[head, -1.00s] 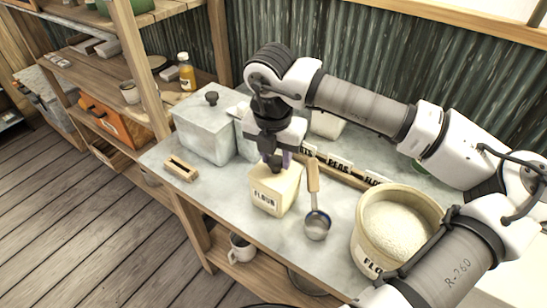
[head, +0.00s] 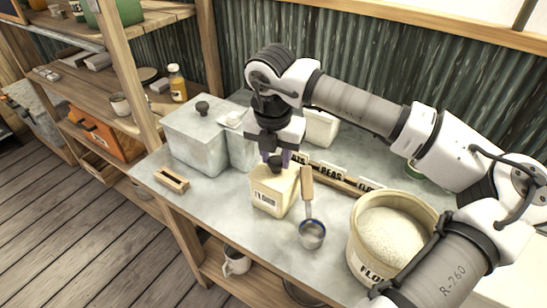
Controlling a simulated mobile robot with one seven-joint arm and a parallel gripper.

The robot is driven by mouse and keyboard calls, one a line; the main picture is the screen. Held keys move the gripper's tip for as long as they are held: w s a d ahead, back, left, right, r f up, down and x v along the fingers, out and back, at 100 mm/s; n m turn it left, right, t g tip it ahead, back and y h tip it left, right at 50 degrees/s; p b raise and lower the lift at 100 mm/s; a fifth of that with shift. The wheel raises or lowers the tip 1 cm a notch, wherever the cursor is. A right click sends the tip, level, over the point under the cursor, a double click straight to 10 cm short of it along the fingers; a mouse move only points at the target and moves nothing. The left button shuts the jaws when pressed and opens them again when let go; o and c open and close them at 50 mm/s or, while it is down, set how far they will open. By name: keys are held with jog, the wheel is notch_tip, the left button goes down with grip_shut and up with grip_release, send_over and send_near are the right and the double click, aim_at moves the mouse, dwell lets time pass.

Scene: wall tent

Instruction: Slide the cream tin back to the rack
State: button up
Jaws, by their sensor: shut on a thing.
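The cream tin (head: 272,194), with a dark label on its front and a dark knob on top, stands upright on the grey counter top. My gripper (head: 277,162) points down and is shut on the knob of the tin. The rack (head: 345,178) is a low wooden strip behind the tin, with white name cards reading "PEAS" and others partly hidden. A gap of counter shows between the tin and part of the rack; my gripper hides the rack's left end.
A metal scoop with a wooden handle (head: 307,190) lies just right of the tin. A big open flour tub (head: 356,237) stands at the right. A grey lidded box (head: 196,140) and a small wooden block (head: 172,179) are left. Counter is clear front left of the tin.

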jog(key=shift+w+d+b, duration=0.3)
jog(key=shift+w+d, duration=0.4)
jog(key=shift+w, duration=0.3)
jog(key=shift+w+d+b, duration=0.3)
jog(key=shift+w+d, duration=0.4)
jog(key=shift+w, duration=0.25)
jog(key=o, duration=1.1)
jog(key=shift+c, duration=0.2)
jog(key=shift+r, duration=0.1)
